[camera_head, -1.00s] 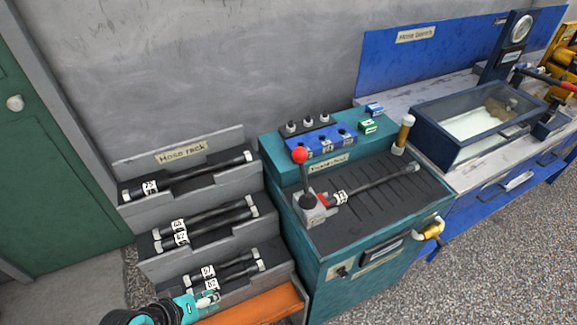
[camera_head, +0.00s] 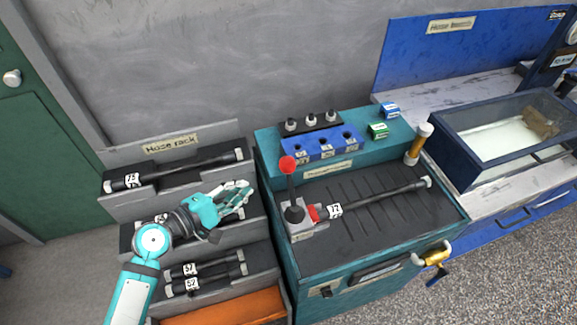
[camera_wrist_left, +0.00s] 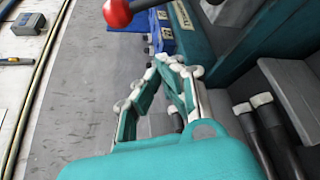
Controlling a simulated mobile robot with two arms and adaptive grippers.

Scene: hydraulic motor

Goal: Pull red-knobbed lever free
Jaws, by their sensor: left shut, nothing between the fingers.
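The lever with the red knob (camera_head: 287,165) stands upright on a grey block (camera_head: 299,222) at the left front of the teal cabinet's dark top. A hose tagged 17 (camera_head: 375,200) lies on that top, its red end at the block. My left gripper (camera_head: 246,190) is shut and empty, in front of the hose rack and to the left of the lever, apart from it. In the left wrist view the fingertips (camera_wrist_left: 172,62) meet, and the red knob (camera_wrist_left: 117,12) shows at the top edge. My right gripper is not in view.
The hose rack (camera_head: 120,199) with several black hoses stands left of the cabinet. A blue block with holes (camera_head: 321,143) and small blue and green boxes sit on the cabinet's back ledge. A glass-topped tank (camera_head: 455,130) stands on the bench at right.

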